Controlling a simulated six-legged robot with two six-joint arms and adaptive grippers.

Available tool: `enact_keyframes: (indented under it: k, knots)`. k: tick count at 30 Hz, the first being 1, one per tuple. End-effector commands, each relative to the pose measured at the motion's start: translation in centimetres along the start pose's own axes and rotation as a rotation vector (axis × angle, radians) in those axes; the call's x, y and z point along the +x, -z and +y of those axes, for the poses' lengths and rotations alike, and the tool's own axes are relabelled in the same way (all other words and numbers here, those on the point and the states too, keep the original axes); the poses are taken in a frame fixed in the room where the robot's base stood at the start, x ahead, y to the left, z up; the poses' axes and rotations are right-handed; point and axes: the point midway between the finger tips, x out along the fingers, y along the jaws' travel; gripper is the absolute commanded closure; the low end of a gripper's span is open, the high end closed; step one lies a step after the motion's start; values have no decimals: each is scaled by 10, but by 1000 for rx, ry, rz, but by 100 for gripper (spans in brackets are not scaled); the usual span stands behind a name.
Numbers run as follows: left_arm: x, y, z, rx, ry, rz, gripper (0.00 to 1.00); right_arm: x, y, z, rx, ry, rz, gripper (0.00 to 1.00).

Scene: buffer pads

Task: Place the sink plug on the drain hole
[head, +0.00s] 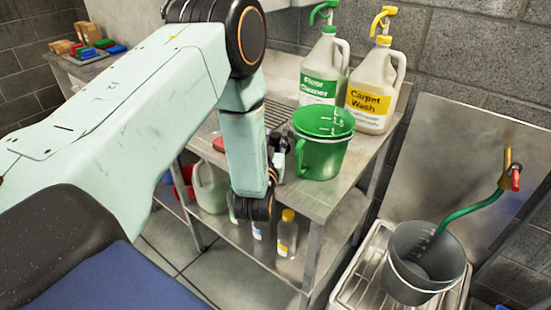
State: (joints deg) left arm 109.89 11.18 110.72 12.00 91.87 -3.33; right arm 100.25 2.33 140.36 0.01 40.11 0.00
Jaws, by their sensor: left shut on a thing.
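My left arm reaches in from the left and bends down over the steel table. My left gripper (279,152) is mostly hidden behind my own forearm and wrist; only dark parts show, close beside the left side of a green measuring jug (320,158). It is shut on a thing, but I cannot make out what. Whether it touches the jug is unclear. I cannot pick out the sink plug. The steel sink (347,292) is at the lower right, with a grey bucket (408,240) in it. No drain hole is visible. My right gripper is out of view.
White jugs of floor cleaner (322,70) and carpet wash (372,92) stand at the back of the table (318,205). Bottles stand on its lower shelf. A green hose (470,210) runs from the red-handled tap (514,178) to the bucket. A steel backsplash (450,145) rises behind.

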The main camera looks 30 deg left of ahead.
Motion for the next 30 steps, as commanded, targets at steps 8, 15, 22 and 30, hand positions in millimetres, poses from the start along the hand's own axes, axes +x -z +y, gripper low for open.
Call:
enact_keyframes:
  k: [8, 15, 22, 30]
  knots:
    - [0, -28, 2, 1, -1, 0, 100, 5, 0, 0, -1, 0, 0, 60]
    - [0, -54, 2, 0, 0, 1, 100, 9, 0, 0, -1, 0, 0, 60]
    - [0, -54, 2, -1, 1, 2, 100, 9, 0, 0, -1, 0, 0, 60]
    - [0, -56, 2, 0, 0, 1, 60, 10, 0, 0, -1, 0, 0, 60]
